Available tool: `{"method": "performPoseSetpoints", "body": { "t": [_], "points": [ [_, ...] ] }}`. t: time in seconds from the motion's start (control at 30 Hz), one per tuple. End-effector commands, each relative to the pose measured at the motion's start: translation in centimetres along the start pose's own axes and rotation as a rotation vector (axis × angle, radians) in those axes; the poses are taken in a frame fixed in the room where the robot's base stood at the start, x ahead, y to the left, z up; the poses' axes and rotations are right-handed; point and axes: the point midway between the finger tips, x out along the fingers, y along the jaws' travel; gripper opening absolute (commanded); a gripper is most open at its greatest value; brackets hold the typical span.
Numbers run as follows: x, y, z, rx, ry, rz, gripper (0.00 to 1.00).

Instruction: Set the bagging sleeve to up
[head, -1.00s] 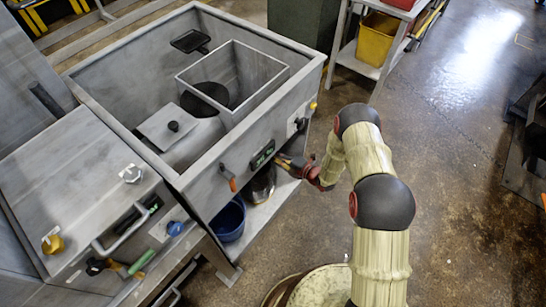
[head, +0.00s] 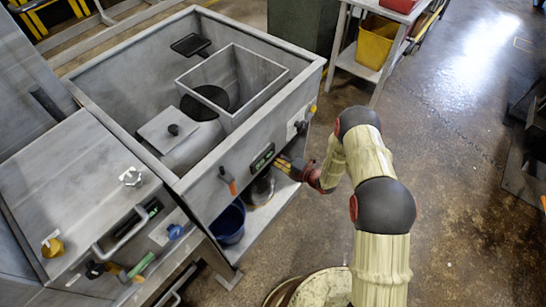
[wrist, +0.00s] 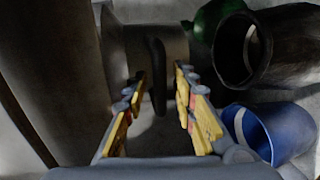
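My gripper (wrist: 160,110) is open in the wrist view, with a yellow-padded finger on each side. A dark upright handle (wrist: 158,76) stands between and just beyond the fingers, in front of a grey body (wrist: 122,48). I take these for the bagging sleeve and its handle, but cannot be sure. No contact between fingers and handle is clear. The handle is hidden there, and whether the sleeve is up or down cannot be told.
An orange-handled lever (head: 228,181) hangs on the front. The floor at right is mostly open.

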Motion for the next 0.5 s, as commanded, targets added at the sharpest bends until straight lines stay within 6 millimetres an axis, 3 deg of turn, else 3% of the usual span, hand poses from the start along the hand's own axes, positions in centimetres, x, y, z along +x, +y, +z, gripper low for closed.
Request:
{"method": "performPoseSetpoints", "body": {
  "t": [0.17,0.5],
  "points": [
    [-2.2,0.0,0.1,0.002,-0.003,-0.001,0.27],
    [-9.0,0.0,0.2,0.002,-0.005,0.000,0.27]
  ]
}}
